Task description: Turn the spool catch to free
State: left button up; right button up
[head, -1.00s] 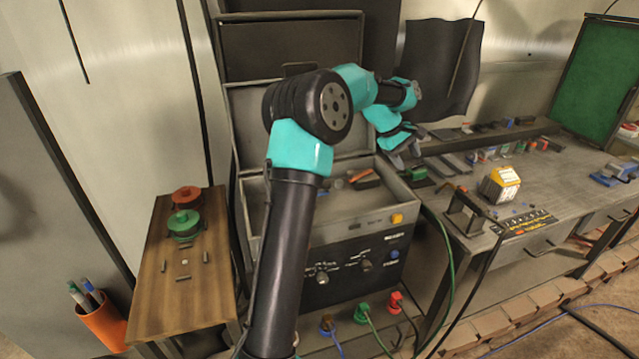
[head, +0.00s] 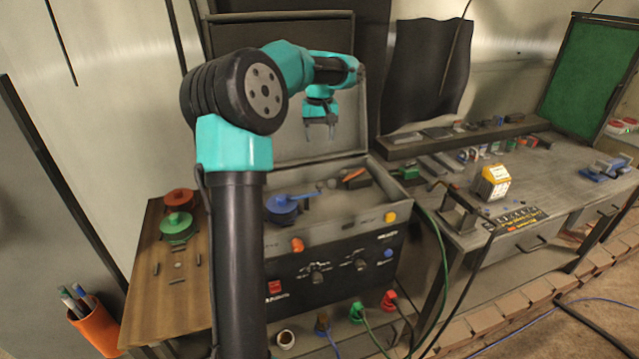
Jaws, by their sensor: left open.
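My left gripper (head: 320,132) points down with its two fingers apart, empty, in front of the raised lid (head: 283,130) of the grey machine case and above its open top. A blue round part with an arm to the right (head: 284,205), perhaps the spool and its catch, sits in the case at the left. An orange-handled piece (head: 353,175) lies at the back right of the case. I cannot tell for certain which part is the spool catch, nor its setting. My left forearm hides the left part of the case. My right gripper is not in view.
The case front has an orange knob (head: 297,245), a yellow button (head: 390,217) and black dials. A wooden side table (head: 160,300) at left holds red and green discs (head: 177,227). A cluttered metal bench (head: 540,190) stands at right. Cables hang in front.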

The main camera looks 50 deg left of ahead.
aim_at(320, 183)
pick_arm(q)
notch_tip(320, 183, down, 17)
jog(key=shift+r, duration=0.1)
dwell(0.5)
jog(key=shift+c, duration=0.4)
jog(key=c, duration=0.8)
jog(key=shift+c, duration=0.2)
